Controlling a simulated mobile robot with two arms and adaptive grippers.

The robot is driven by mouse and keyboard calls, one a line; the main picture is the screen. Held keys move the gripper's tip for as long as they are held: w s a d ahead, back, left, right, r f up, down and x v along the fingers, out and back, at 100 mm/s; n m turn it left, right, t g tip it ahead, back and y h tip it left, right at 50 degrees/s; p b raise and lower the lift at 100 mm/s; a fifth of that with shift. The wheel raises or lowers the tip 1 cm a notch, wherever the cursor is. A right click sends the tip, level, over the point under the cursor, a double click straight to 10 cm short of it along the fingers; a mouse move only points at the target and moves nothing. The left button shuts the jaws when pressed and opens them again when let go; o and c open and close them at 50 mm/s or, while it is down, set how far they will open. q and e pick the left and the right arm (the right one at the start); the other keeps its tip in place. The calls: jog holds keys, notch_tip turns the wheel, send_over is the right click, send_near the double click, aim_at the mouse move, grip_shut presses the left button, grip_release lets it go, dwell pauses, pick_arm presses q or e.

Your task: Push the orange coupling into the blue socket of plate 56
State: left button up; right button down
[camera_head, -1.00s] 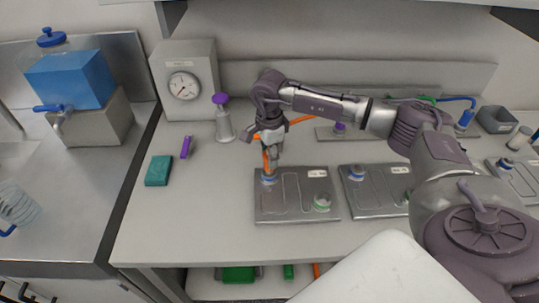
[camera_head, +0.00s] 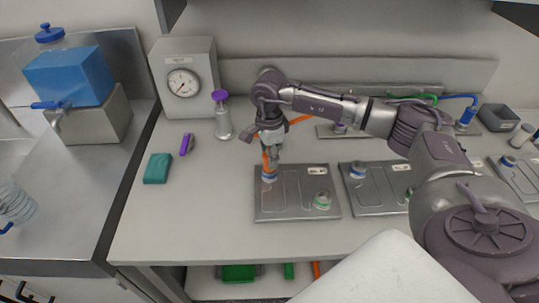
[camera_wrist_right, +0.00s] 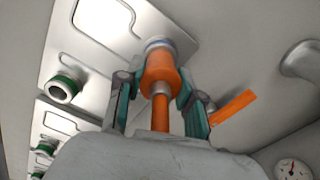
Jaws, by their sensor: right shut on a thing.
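My right gripper (camera_head: 269,157) is shut on the orange coupling (camera_head: 267,166), fingers on both sides of it in the right wrist view (camera_wrist_right: 157,92). The coupling stands upright at the blue socket (camera_head: 269,179) on the left of the nearest grey plate (camera_head: 297,206). In the wrist view, the coupling's end meets or nearly meets the blue ring (camera_wrist_right: 157,43); I cannot tell how deep it sits. The plate's label (camera_head: 317,170) is too small to read. My left gripper is out of view.
The same plate has a green socket (camera_head: 322,201). A second plate (camera_head: 375,202) lies to its right, partly behind my arm. The front bench strip is clear.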

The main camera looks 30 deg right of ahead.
jog(key=shift+f, duration=0.25)
jog(key=c, duration=0.7)
grip_release()
jog(key=shift+o, duration=0.5)
jog(key=o, duration=0.4)
jog(key=shift+c, duration=0.2)
